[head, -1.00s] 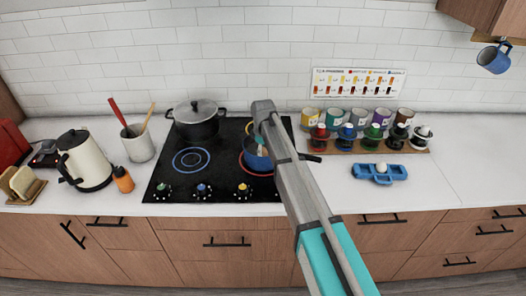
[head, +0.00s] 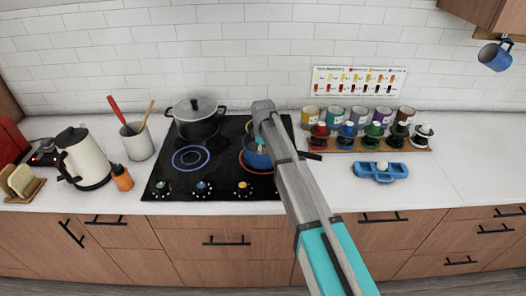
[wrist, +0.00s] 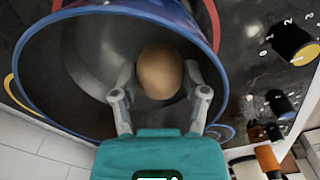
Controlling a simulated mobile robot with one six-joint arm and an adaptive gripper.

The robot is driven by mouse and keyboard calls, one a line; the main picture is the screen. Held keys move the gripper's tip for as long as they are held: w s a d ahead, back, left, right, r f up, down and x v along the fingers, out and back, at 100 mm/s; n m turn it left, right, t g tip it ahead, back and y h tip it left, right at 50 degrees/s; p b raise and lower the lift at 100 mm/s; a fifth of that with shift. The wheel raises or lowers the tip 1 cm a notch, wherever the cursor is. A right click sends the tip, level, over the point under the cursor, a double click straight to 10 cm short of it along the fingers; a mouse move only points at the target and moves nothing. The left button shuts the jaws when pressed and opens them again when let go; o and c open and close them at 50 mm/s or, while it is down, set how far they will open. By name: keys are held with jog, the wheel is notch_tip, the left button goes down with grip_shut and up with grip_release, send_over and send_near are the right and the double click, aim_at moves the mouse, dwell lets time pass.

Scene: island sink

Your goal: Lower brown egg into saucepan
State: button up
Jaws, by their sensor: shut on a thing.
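The brown egg (wrist: 160,70) is held between the two fingers of my gripper (wrist: 160,84) in the wrist view. The fingers are shut on its sides. Egg and fingertips are over the open mouth of the blue saucepan (wrist: 95,125), seemingly within its rim; their height above the bottom is hard to tell. In the head view the saucepan (head: 254,160) stands on the right part of the black cooktop (head: 215,180). My arm hides part of it, and the egg cannot be made out there.
A lidded dark pot (head: 195,118) stands at the back left of the cooktop. A blue egg holder (head: 366,174) with a pale egg lies to the right, before a rack of several cups and bottles. A kettle (head: 84,158) and utensil crock (head: 137,143) stand left.

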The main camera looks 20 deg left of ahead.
jog(key=shift+f+b, duration=0.8)
jog(key=shift+f, duration=0.1)
dwell(0.8)
jog(key=o, duration=0.8)
jog(key=shift+r, duration=0.2)
notch_tip(320, 180, up, 14)
jog(key=p, duration=1.4)
jog(key=shift+f, duration=0.1)
dwell(0.4)
